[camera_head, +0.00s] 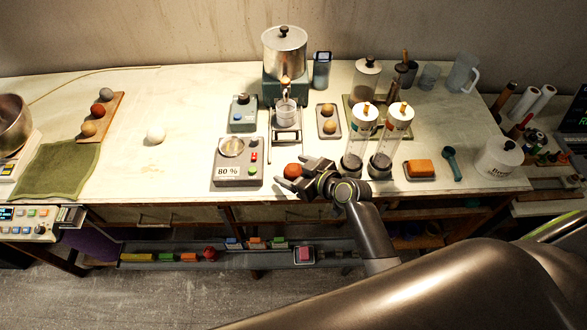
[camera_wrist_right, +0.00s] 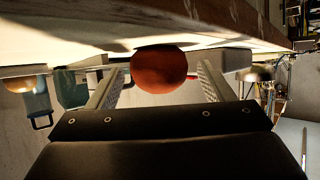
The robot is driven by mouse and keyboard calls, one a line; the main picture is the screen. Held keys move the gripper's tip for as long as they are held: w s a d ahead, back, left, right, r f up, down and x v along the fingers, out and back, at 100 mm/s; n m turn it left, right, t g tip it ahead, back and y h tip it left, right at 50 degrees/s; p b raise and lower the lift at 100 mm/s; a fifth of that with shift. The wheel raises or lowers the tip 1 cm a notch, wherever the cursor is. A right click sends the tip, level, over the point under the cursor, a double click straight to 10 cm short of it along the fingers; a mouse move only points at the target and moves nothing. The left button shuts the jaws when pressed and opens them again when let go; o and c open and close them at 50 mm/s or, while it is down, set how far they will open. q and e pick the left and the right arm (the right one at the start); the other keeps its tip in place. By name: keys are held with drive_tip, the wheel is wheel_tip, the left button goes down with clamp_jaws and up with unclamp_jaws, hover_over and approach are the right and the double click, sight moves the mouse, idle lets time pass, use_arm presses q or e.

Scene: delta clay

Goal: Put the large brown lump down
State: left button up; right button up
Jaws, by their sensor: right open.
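A round reddish-brown lump (camera_head: 293,170), which I take for the large brown lump, is at the table's front edge, just right of the grey box marked 80 %. My right gripper (camera_head: 302,175) reaches in over the front edge with its fingers around the lump. In the right wrist view the lump (camera_wrist_right: 160,70) sits between the two open fingers, with a gap on each side. It appears to rest on the tabletop, and the fingers do not grip it. My left gripper is not in view.
The grey 80 % box (camera_head: 238,165) stands close on the left. A small tray with two balls (camera_head: 328,134) lies behind.

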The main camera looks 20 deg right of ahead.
drive_tip(key=shift+x, duration=1.15)
drive_tip(key=c, duration=0.9)
drive_tip(key=shift+c, duration=1)
drive_tip(key=shift+r, duration=0.15)
